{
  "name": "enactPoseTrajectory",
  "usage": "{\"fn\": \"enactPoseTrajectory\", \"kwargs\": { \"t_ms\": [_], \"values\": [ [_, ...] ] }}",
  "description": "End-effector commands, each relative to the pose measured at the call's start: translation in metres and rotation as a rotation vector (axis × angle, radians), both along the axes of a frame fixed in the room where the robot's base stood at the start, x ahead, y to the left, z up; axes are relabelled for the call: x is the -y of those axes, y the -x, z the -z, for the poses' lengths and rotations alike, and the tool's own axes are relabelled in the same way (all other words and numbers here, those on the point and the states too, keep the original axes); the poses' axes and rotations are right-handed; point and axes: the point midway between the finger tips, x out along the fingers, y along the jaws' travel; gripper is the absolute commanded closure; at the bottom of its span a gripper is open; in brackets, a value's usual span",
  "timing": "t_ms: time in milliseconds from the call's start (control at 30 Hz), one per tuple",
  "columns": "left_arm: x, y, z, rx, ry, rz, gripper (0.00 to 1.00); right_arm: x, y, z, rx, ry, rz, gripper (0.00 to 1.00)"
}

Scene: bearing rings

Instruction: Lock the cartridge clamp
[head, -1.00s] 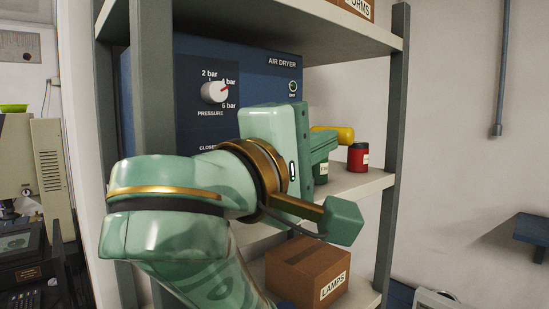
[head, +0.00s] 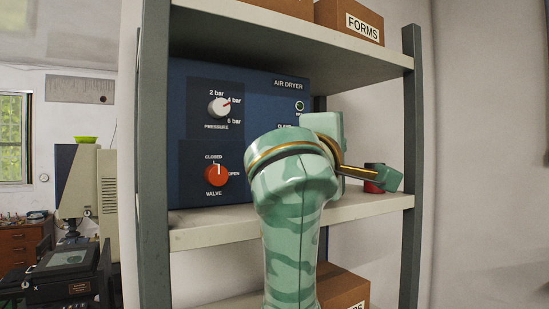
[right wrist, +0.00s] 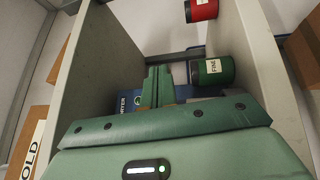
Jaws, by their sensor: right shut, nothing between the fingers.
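The blue air dryer (head: 235,100) stands on the middle shelf in the head view, with a pressure dial and a red valve knob. A partly covered label, seemingly for the clamp, shows at the panel's right side. The clamp itself is hidden behind my right arm and hand. In the right wrist view my right gripper (right wrist: 157,85) is shut and empty, its fingers together and pointing towards the dark blue dryer (right wrist: 130,103). I cannot tell whether they touch it. The fingers are hidden in the head view. My left gripper is not in view.
A shelf upright (head: 153,170) stands left of the dryer. A red can (head: 372,186) is on the shelf at right, and a green can (right wrist: 211,70) stands near my fingers. Boxes (head: 349,22) are above and a carton (head: 342,290) below.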

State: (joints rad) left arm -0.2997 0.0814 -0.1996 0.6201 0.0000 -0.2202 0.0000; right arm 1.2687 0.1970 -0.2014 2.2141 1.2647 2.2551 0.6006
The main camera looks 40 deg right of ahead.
Motion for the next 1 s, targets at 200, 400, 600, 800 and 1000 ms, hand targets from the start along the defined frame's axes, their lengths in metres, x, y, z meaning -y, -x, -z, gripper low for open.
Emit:
{"fn": "enactPoseTrajectory", "kwargs": {
  "t_ms": [200, 400, 600, 800, 1000],
  "values": [
    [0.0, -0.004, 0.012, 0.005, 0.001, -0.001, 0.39, 0.01, -0.011, 0.002, 0.001, -0.002, -0.109, 1.0],
    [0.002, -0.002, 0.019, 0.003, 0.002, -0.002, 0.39, 0.016, -0.02, 0.002, 0.0, -0.001, -0.107, 1.0],
    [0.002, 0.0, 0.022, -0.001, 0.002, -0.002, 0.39, 0.019, -0.026, 0.001, 0.001, -0.002, -0.108, 1.0],
    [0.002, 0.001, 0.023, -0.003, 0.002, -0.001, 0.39, 0.02, -0.028, 0.0, 0.002, -0.001, -0.107, 1.0],
    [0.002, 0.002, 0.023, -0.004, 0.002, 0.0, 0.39, 0.02, -0.029, 0.0, 0.002, -0.001, -0.107, 1.0]
  ]
}}
